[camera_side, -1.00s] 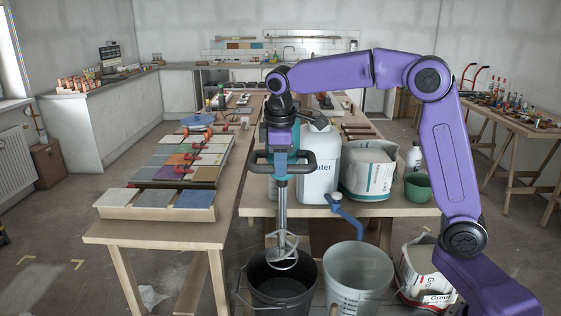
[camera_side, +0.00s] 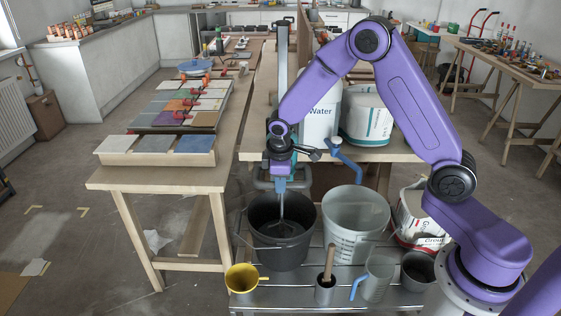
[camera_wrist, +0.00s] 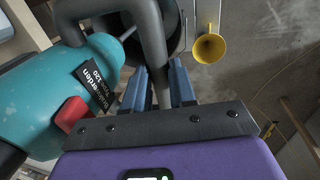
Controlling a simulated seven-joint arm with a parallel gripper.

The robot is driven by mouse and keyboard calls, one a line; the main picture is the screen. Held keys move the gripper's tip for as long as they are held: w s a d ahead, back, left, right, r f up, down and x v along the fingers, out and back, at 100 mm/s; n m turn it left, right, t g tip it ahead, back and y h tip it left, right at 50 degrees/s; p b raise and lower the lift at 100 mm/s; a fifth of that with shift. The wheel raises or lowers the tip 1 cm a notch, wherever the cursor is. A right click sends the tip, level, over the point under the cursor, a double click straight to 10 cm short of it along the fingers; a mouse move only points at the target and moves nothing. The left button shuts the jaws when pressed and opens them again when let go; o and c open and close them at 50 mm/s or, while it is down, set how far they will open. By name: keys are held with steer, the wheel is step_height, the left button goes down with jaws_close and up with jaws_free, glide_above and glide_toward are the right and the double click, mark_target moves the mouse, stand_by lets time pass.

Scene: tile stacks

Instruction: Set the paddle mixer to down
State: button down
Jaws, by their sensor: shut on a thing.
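The paddle mixer has a teal body, a grey loop handle (camera_side: 262,183) and a metal shaft (camera_side: 282,204). It hangs upright, low over the black bucket (camera_side: 283,252), with its shaft reaching down inside. My gripper (camera_side: 280,187) has blue fingers and is shut on the mixer's handle. In the wrist view, the fingers of my gripper (camera_wrist: 163,85) close around the grey handle bar (camera_wrist: 150,35), beside the teal mixer body (camera_wrist: 80,85). A vertical grey rail (camera_side: 283,55) stands behind the mixer.
A pale bucket (camera_side: 356,225) stands right of the black one.

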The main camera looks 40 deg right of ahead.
steer(key=shift+s+f, duration=0.1)
steer(key=shift+f, duration=0.85)
steer(key=c, duration=0.9)
jaws_free()
steer(key=shift+r, duration=0.5)
steer(key=r, duration=0.5)
steer(key=s+a+r, duration=0.1)
steer(key=r, duration=0.4)
steer(key=s+a+r, duration=0.1)
steer(key=r, duration=0.5)
steer(key=shift+s+a+r, duration=0.1)
steer(key=shift+a, duration=0.1)
steer(key=shift+s, duration=0.1)
